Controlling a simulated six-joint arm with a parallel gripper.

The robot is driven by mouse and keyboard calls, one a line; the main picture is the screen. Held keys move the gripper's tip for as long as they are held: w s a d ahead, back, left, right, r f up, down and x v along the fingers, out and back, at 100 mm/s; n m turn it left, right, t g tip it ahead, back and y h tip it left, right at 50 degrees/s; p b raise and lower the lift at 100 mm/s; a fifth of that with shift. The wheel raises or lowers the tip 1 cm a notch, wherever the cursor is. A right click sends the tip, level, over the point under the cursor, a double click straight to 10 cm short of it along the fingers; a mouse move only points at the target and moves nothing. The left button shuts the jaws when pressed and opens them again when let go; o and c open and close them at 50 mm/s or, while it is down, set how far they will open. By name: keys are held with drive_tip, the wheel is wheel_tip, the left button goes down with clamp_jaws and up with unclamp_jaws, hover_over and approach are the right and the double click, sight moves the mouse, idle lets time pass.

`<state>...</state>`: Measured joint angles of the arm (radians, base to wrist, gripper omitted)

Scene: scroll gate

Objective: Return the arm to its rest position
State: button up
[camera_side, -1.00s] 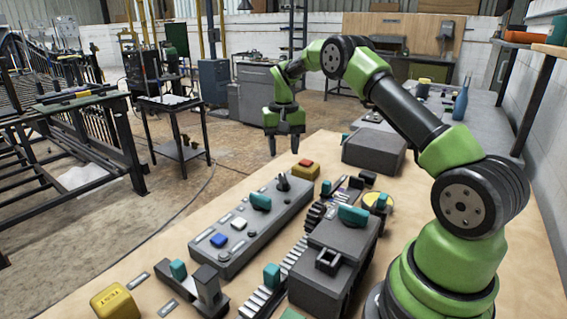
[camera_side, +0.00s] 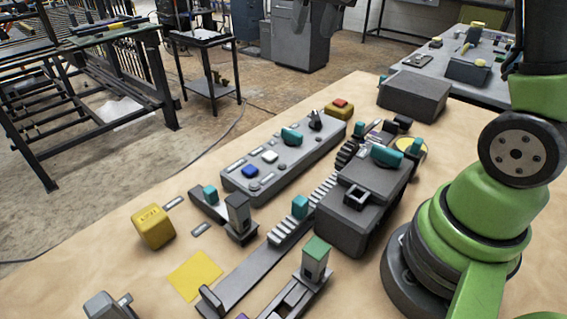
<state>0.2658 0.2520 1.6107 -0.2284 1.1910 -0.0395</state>
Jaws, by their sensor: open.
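My gripper (camera_side: 312,18) shows only in part at the top edge of the side view, as dark grey finger shapes in front of a grey cabinet. It is open, and I see nothing between the fingers. It is well above and beyond the bench, apart from everything on it. My green arm base and lower joint stand at the right. The upper links are mostly cut off by the top of the picture.
The wooden bench (camera_side: 75,262) carries a grey control panel (camera_side: 283,160), a dark gate mechanism (camera_side: 362,200), a yellow block (camera_side: 152,227), a yellow square (camera_side: 194,275) and a grey box (camera_side: 413,97). The front left of the bench is mostly clear.

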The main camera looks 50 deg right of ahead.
drive_tip(key=s+a+n+t+y, duration=0.1)
drive_tip(key=s+a+t, duration=0.1)
drive_tip(key=s+a, duration=0.3)
drive_tip(key=s+a+r+n+t, duration=0.1)
drive_tip(key=s+a, duration=0.4)
drive_tip(key=s, duration=0.8)
drive_tip(key=shift+n+t+y, duration=0.4)
drive_tip(key=shift+t, duration=0.1)
drive_tip(key=shift+r, duration=0.1)
